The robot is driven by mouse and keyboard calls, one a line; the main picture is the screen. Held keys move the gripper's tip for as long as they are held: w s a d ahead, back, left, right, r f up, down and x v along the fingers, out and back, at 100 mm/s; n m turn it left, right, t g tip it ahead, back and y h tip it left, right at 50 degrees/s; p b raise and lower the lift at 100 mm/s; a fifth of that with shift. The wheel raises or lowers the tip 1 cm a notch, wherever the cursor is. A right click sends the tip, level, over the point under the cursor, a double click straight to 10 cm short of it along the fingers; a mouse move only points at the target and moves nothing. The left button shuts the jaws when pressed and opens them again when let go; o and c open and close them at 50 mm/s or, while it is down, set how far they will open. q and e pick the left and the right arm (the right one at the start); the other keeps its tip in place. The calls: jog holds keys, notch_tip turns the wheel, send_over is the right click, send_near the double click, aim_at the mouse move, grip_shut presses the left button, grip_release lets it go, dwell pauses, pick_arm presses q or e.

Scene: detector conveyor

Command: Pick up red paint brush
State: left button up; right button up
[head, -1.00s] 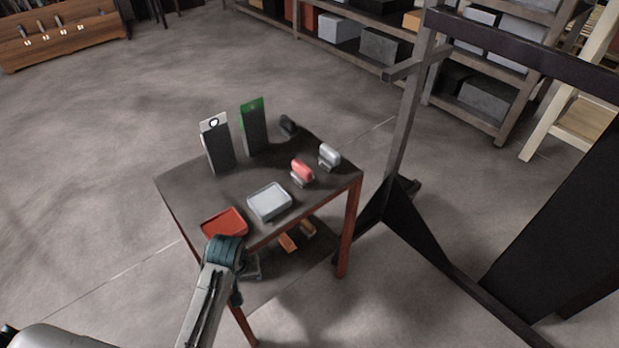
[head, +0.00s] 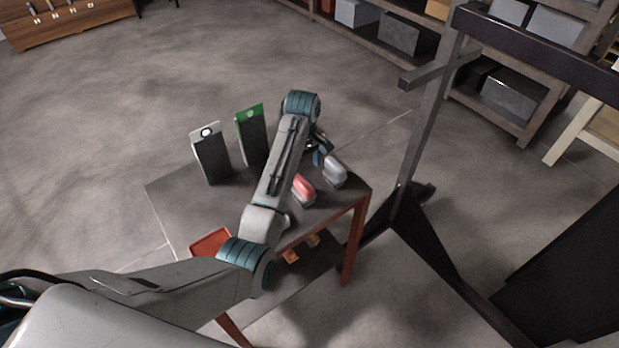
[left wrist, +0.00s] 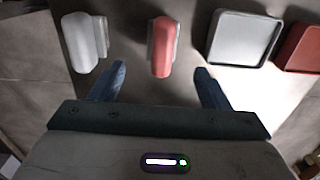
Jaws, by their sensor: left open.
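The red paint brush (head: 303,190) lies near the right side of the table in the head view. In the left wrist view the red paint brush (left wrist: 162,46) shows upper middle, beyond and between my open fingers. My left gripper (head: 320,152) is above the far right part of the table, partly hidden by its own wrist. In the left wrist view my left gripper (left wrist: 160,82) is open and empty, its two blue fingers apart. My right gripper is not in view.
A grey-white brush (head: 335,171) lies beside the red one, also in the left wrist view (left wrist: 82,42). A white tray (left wrist: 240,40) and a red tray (head: 211,242) are nearby. Two upright boxes (head: 210,160) (head: 252,138) stand at the back. A dark metal frame (head: 425,140) stands right of the table.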

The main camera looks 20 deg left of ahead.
aim_at(303, 182)
pick_arm(q)
jog(key=shift+w+d+r, duration=0.1)
jog(key=shift+r, duration=0.25)
jog(key=f, duration=0.2)
jog(key=s+f+p, duration=0.1)
jog(key=f, duration=0.1)
jog(key=shift+p, duration=0.3)
notch_tip(303, 182, down, 3)
jog(key=shift+w+f+p, duration=0.15)
jog(key=shift+p, duration=1.05)
notch_tip(303, 182, down, 2)
jog(key=shift+f, duration=0.4)
jog(key=c, duration=1.1)
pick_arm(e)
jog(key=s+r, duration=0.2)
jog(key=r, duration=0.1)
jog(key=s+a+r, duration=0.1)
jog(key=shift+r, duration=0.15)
